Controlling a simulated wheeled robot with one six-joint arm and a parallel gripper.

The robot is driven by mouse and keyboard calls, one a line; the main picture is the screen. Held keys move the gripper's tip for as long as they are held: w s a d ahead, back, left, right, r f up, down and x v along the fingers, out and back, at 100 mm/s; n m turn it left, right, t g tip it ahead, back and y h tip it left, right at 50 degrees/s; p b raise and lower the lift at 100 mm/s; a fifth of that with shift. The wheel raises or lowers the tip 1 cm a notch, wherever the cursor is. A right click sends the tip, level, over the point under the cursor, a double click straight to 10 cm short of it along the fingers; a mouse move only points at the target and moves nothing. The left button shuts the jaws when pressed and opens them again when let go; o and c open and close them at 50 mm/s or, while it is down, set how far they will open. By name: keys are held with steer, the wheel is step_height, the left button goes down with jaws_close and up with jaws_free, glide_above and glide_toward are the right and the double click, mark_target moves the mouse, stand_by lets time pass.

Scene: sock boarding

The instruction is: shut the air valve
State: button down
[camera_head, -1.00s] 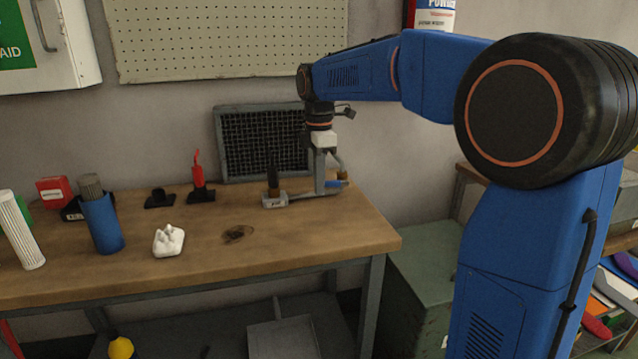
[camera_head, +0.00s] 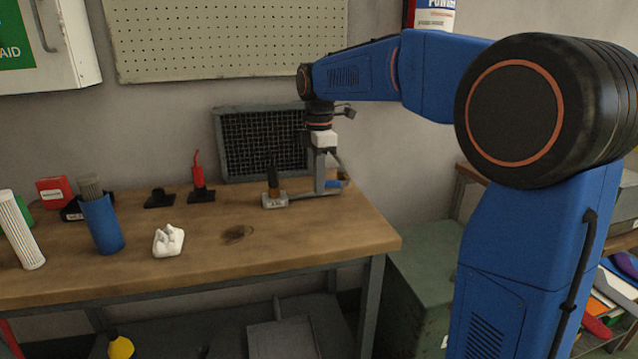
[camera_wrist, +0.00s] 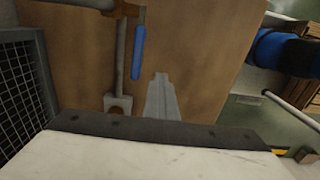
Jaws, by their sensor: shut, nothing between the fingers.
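The air valve has a brass body (camera_wrist: 127,10) at the top of the wrist view and a blue lever (camera_wrist: 138,52). The lever lies beside the grey pipe (camera_wrist: 119,60), roughly parallel to it. In the head view the blue lever (camera_head: 333,184) shows low at the right end of the bench, under the brass part (camera_head: 343,176). My gripper (camera_wrist: 160,80) is shut and empty, pointing down. Its tips are close to the lever's free end, on the side away from the pipe. Whether they touch cannot be told. In the head view my gripper (camera_head: 320,189) partly blocks the fitting.
A black nozzle on a grey base (camera_head: 274,202) stands left of my gripper. A mesh panel (camera_head: 262,145) leans behind it. A red-tipped tool (camera_head: 198,180), a blue cup (camera_head: 102,224) and a white lump (camera_head: 168,240) stand further left. The front middle of the bench (camera_head: 290,240) is clear.

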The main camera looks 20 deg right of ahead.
stand_by(0.3)
steer(key=c, duration=1.8)
jaws_free()
steer(key=s+a+r, duration=0.1)
steer(key=s+r, duration=0.1)
steer(key=r, duration=0.6)
steer(key=s+a+r, duration=0.1)
steer(key=s+r, duration=0.1)
steer(key=r, duration=0.7)
steer(key=shift+a+r, duration=0.2)
steer(key=shift+a, duration=0.15)
